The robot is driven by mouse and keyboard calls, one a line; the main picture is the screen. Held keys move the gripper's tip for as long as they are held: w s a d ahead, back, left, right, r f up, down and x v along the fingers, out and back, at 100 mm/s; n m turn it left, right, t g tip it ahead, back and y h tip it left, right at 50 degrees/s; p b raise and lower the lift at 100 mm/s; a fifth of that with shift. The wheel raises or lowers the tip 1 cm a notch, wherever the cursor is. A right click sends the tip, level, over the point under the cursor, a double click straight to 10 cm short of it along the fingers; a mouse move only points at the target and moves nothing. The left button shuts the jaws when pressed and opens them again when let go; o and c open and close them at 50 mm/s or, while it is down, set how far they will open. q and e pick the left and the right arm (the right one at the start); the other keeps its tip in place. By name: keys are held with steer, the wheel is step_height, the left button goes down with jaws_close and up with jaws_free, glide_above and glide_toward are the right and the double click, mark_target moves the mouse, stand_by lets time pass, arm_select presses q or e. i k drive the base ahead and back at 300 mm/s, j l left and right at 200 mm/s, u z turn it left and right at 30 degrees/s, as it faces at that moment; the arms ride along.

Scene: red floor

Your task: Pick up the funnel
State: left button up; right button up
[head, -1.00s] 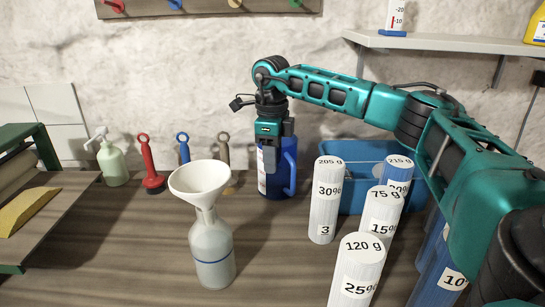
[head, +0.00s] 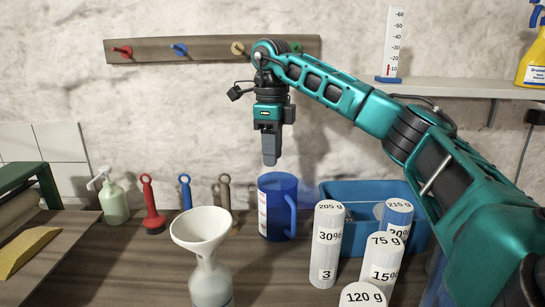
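The white funnel (head: 201,228) sits upright, wide mouth up, in the neck of a pale bottle (head: 211,287) on the bench. The bottle's lower part is cut off by the bottom edge of the head view. My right gripper (head: 269,160) points down above the blue jug (head: 278,207), behind and to the right of the funnel and apart from it. It holds nothing that I can see. I see its fingers edge-on, so their spacing is unclear. My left gripper is not in view.
White labelled cylinders (head: 326,245) and a blue bin (head: 350,190) stand to the right. A red-handled tool (head: 151,205), other handled tools and a green pump bottle (head: 112,203) stand at the back left. A peg rack (head: 205,48) hangs on the wall.

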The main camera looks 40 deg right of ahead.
mark_target(202, 230)
steer(key=k+j, duration=0.8)
steer(key=j, duration=0.15)
